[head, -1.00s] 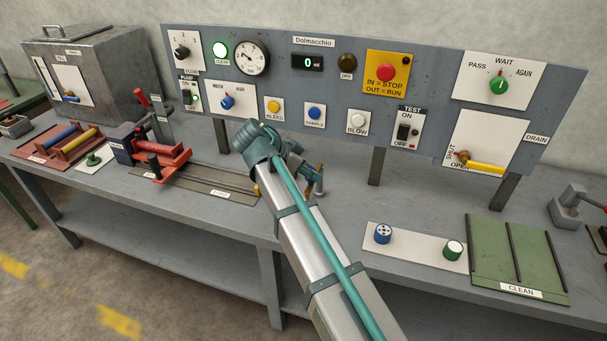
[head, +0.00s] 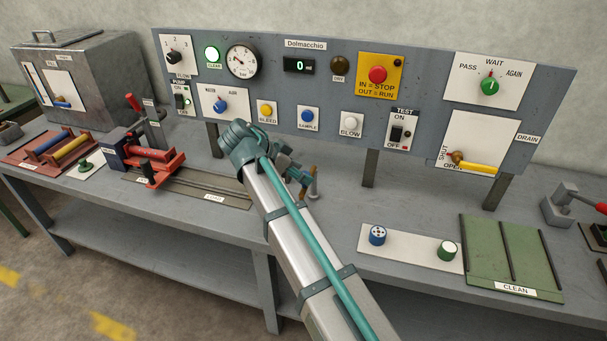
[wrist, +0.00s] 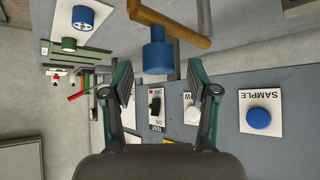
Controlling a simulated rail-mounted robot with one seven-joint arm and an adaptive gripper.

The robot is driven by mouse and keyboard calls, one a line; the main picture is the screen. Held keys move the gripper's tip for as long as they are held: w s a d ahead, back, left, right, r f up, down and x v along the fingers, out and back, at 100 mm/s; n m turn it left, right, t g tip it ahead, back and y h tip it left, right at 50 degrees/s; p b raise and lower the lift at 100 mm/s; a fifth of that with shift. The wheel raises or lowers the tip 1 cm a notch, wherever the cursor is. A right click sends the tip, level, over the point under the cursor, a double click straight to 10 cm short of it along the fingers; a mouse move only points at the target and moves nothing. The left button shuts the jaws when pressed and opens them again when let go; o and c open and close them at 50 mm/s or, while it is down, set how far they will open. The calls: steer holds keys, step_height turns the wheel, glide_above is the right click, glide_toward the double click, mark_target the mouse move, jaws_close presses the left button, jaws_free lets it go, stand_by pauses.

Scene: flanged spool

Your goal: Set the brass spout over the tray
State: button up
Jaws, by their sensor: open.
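The brass spout (wrist: 172,22) shows in the wrist view as a bar crossing the top, with a blue cylindrical knob (wrist: 157,54) on it. In the head view the spout (head: 303,177) is a small brass piece by a short post, partly hidden by my gripper (head: 291,172). My gripper (wrist: 160,82) is open and empty. In the wrist view the knob lies just beyond and between the fingertips, with no clear contact. A green divided tray (head: 487,252) labelled CLEAN lies at the right of the bench; the spout is well to its left.
The upright control panel (head: 330,130) stands behind my gripper, with buttons and a yellow drain lever (head: 480,167). A white plate (head: 412,252) with blue and green-white knobs lies left of the tray. A red clamp (head: 150,165) and LOAD rail (head: 195,192) are at left.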

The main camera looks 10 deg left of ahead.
steer(key=v, duration=1)
steer(key=shift+s, duration=0.1)
